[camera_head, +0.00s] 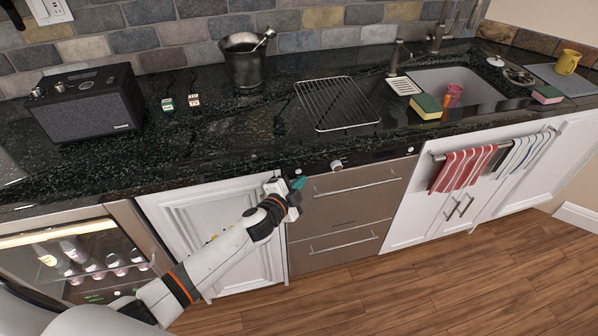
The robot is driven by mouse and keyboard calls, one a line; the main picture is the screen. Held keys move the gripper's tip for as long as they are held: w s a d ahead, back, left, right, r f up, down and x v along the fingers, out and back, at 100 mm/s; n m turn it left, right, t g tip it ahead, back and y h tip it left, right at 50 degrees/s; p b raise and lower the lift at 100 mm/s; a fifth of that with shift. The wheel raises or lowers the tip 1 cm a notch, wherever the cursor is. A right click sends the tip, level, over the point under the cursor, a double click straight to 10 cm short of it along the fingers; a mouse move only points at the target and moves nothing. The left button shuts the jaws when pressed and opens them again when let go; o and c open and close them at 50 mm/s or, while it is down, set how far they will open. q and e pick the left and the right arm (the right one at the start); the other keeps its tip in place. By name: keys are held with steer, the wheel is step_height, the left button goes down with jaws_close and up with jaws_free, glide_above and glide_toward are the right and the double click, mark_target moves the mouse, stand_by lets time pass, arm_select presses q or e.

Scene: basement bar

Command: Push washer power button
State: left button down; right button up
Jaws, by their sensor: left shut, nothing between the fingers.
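The washer (352,217) is a brown-grey front with two bar handles, set under the dark counter. A black control strip with a round silver knob (336,165) and small pale marks runs along its top. A small white dot, possibly the power button (298,172), shows at the strip's left end. My left gripper (299,183) is shut and empty, with teal fingertips just below this dot at the washer's upper left corner. I cannot tell whether the fingertips touch the front. My right gripper is not in view.
The black counter edge overhangs above my left gripper. A white cabinet door (218,222) is left of the washer, and a lit bottle cooler (85,262) farther left. Striped towels (463,170) hang on a rail at right. The wooden floor (420,300) in front is clear.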

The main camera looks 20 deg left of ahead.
arm_select(q)
steer(key=s+d, duration=0.2)
steer(key=s, duration=0.1)
steer(key=s+d, duration=0.1)
steer(key=shift+s+p, duration=0.3)
steer(key=c, duration=2.1)
jaws_free()
steer(key=shift+c, duration=0.2)
